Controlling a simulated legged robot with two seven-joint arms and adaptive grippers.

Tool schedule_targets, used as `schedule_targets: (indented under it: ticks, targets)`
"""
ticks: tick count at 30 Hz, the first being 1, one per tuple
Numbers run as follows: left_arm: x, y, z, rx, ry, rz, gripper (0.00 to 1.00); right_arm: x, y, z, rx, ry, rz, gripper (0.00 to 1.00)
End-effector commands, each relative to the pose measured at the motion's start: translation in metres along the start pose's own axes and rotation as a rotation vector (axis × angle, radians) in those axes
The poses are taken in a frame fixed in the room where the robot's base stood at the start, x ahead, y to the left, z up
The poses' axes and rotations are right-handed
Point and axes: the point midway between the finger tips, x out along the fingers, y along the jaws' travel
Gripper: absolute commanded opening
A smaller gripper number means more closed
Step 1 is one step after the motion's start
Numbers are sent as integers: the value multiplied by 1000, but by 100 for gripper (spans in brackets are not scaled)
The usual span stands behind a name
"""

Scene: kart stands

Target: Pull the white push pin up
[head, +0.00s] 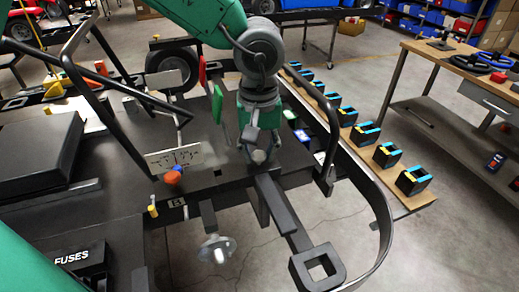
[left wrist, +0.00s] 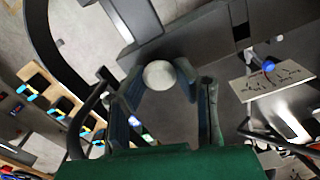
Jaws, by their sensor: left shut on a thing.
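The white push pin shows as a round, pale knob (left wrist: 160,75) between the fingers of my left gripper (left wrist: 163,88) in the left wrist view. In the head view, my left gripper (head: 259,150) points down at the front edge of the dark kart stand (head: 225,184), with the pale knob (head: 259,157) at its fingertips. The fingers are closed on the knob from both sides. The pin's shaft is hidden, so I cannot tell how far up it sits. My right gripper is not in view.
A white plate with markings (head: 174,158) and an orange knob (head: 173,178) are left of the gripper. A curved black bumper bar (head: 372,195) and a dark square-ended bar (head: 288,218) are right and in front. Several black-and-blue blocks (head: 387,155) line a wooden bench.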

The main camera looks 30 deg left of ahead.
Motion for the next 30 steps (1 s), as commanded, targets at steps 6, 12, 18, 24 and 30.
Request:
schedule_targets:
  ticks: [6,12,18,24,30]
  targets:
    - [-1,0,0,0,-1,0,50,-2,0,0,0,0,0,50]
    - [-1,0,0,0,-1,0,50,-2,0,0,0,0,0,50]
    - [-9,1,0,0,0,3,50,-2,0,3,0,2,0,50]
    - [-46,1,-1,-1,1,6,50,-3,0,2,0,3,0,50]
    - [-88,1,-2,-1,0,5,50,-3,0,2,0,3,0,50]
